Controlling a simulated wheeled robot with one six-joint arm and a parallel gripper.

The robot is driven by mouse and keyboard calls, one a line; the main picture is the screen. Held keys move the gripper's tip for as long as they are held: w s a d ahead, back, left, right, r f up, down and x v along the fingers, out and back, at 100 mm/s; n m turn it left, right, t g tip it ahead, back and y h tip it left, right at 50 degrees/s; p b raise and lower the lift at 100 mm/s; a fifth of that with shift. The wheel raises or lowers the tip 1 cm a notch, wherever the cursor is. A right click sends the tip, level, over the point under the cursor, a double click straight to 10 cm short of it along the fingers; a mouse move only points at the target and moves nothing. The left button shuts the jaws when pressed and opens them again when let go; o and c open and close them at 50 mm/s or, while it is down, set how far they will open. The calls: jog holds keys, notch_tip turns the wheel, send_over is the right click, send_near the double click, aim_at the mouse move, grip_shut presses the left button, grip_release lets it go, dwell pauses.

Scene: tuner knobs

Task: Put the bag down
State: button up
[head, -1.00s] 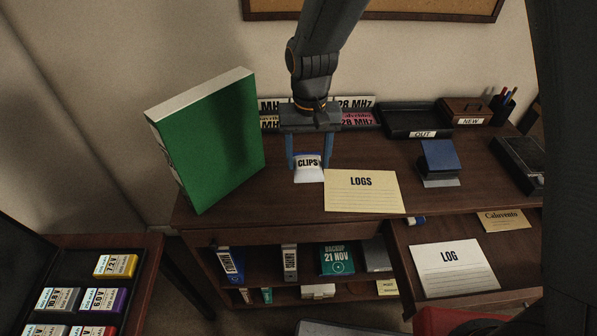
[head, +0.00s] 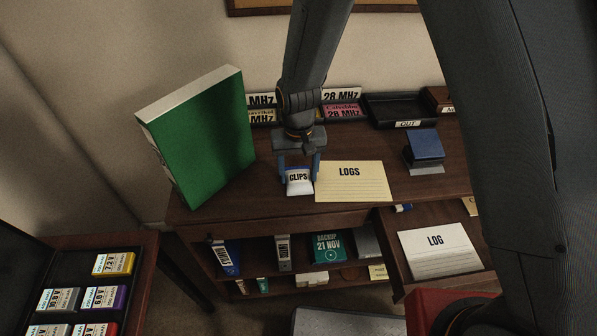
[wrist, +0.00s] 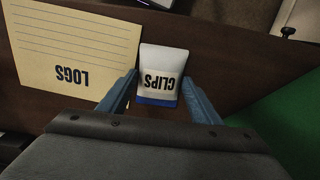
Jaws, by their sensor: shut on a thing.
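The bag is a small white pouch marked CLIPS with a blue band (head: 299,184). It is held between the blue fingers of my gripper (head: 300,177), over the front part of the dark wooden desk (head: 262,205). In the wrist view the bag (wrist: 160,72) sits between the two fingers (wrist: 160,82), its label upside down. The bag is just left of the yellow LOGS sheet (head: 352,182). I cannot tell whether its bottom touches the desk top.
A large green binder (head: 203,140) stands at the desk's left end. Frequency cards (head: 343,97), an OUT tray (head: 400,110) and a blue-topped block (head: 422,148) are behind and right. An open drawer holds a LOG sheet (head: 440,250). Bare desk lies between binder and bag.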

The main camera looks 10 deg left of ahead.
aim_at(299, 178)
jog(key=shift+f, duration=0.1)
jog(key=o, duration=1.1)
jog(key=shift+c, duration=0.2)
notch_tip(299, 178, up, 12)
jog(key=b, duration=0.3)
jog(key=s+d+r+m, duration=0.1)
jog(key=s+d, duration=0.3)
jog(key=d, duration=0.9)
jog(key=s+d+r+m+t, duration=0.1)
jog(key=s+d, duration=0.4)
jog(key=d, duration=0.8)
jog(key=shift+s+d+m, duration=0.15)
jog(key=shift+d+m, duration=0.1)
jog(key=shift+m, duration=0.05)
jog(key=shift+r+b, duration=0.1)
jog(key=shift+b, duration=0.2)
jog(key=shift+f, duration=0.25)
